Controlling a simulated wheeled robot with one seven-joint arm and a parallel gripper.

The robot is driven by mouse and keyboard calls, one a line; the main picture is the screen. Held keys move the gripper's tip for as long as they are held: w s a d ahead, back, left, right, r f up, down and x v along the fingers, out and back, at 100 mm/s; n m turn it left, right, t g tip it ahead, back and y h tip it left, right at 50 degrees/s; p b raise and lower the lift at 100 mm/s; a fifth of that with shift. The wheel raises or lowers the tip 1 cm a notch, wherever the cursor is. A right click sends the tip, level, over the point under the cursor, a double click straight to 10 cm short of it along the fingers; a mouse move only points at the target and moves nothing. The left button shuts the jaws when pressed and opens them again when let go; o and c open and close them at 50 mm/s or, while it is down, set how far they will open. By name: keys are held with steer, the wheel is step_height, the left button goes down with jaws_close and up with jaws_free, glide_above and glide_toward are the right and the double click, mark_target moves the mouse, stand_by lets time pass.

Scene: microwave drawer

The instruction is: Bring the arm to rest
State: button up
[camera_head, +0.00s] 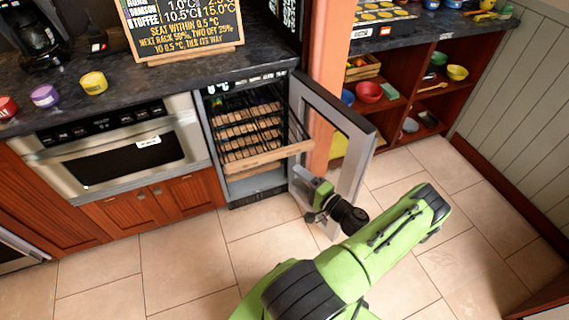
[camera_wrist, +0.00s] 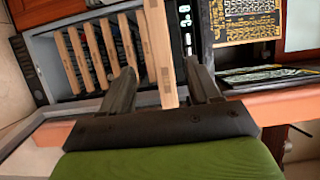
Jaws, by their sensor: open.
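My green arm reaches in from the bottom right of the head view. My gripper (camera_head: 312,214) is low in front of the wine cooler, close to its open glass door (camera_head: 352,160). In the wrist view my gripper (camera_wrist: 160,68) has its two dark fingers spread apart. A wooden rack front (camera_wrist: 160,50) shows between them in the picture; I see no grip on it.
The wine cooler (camera_head: 213,130) stands open under the dark counter (camera_head: 150,80). An oven (camera_head: 130,155) is to its left. Shelves with bowls (camera_head: 368,92) are to the right, beyond an orange post (camera_head: 322,90). The tiled floor (camera_head: 180,260) is clear at the left front.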

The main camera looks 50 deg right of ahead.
steer(key=s, duration=0.2)
steer(key=shift+s+a, duration=0.2)
steer(key=shift+s, duration=0.1)
steer(key=shift+w, duration=0.1)
steer(key=w+a+r+n+g+y+p, duration=0.2)
steer(key=w+a+r+n+g+y, duration=0.3)
steer(key=a+r+n, duration=0.4)
steer(key=w+a+r+n+g+y+p, duration=0.3)
steer(key=w+a+r+n+g, duration=0.25)
steer(key=a+r+g, duration=0.35)
steer(key=s+a+r+n+h+p, duration=0.2)
steer(key=s+a+r+n+h, duration=0.15)
steer(key=a+r, duration=0.65)
steer(key=s+a+r+n+t+h+p, duration=0.1)
steer(key=s+a+r, duration=0.3)
steer(key=s+r, duration=0.5)
steer(key=shift+s+a+r+n+t+h+p, duration=0.15)
steer(key=shift+s+r+n+t+h+p, duration=0.25)
steer(key=shift+s, duration=0.65)
